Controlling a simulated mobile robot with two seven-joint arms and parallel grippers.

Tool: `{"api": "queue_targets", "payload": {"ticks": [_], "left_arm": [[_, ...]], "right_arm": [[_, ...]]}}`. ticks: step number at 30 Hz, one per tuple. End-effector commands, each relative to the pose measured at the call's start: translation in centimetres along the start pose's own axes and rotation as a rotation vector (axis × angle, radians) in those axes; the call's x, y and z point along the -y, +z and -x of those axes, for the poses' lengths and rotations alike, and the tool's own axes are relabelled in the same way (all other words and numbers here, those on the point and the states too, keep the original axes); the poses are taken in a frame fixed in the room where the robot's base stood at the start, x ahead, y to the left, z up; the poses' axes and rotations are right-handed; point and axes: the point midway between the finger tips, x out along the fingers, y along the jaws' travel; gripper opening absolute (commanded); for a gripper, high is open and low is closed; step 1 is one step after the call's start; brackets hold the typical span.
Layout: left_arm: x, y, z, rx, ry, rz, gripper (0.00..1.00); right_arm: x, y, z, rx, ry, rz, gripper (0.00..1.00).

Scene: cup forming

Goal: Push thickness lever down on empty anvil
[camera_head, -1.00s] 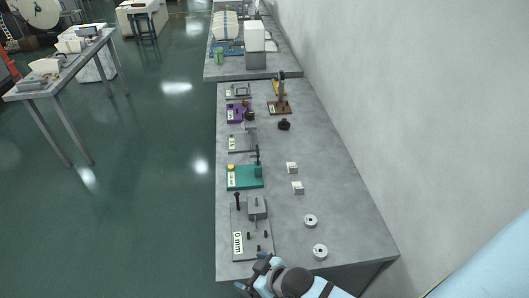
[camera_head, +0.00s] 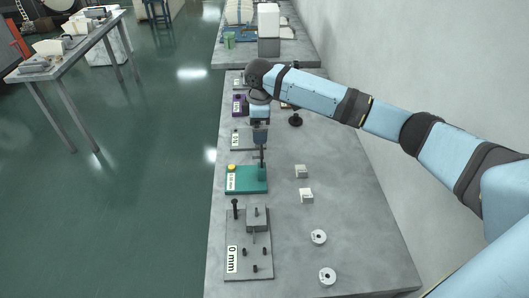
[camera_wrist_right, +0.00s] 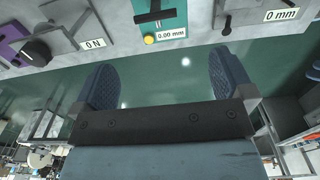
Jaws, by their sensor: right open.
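The teal thickness gauge (camera_head: 246,186) stands on the bench, with a yellow button and a small display at its left side. Its dark lever (camera_head: 262,155) stands up at the right end. I see no part on the gauge, though its anvil is too small to make out. My right gripper (camera_head: 260,138) points down just behind and above the lever; I cannot tell whether they touch. In the right wrist view the gauge (camera_wrist_right: 172,18) reads 0.00 mm and lies beyond the open, empty fingers (camera_wrist_right: 160,65). My left gripper is out of view.
The 0 mm fixture (camera_head: 240,262) with pegs stands in front. A purple device (camera_head: 239,105) and the 0 N fixture (camera_wrist_right: 85,15) are nearby. The bench's right part is mostly clear.

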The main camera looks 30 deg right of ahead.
Motion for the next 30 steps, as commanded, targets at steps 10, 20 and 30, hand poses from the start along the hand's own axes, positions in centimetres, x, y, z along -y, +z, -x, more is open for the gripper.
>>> {"api": "queue_targets", "payload": {"ticks": [10,20,30], "left_arm": [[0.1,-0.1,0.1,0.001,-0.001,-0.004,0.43],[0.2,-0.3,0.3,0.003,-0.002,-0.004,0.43],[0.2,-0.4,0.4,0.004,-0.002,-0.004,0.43]], "right_arm": [[-0.5,0.7,-2.2,0.023,-0.012,0.002,0.99],[-0.5,0.8,-9.1,0.022,-0.01,0.0,0.99],[-0.5,0.9,-12.7,0.02,-0.007,0.0,0.99]]}}
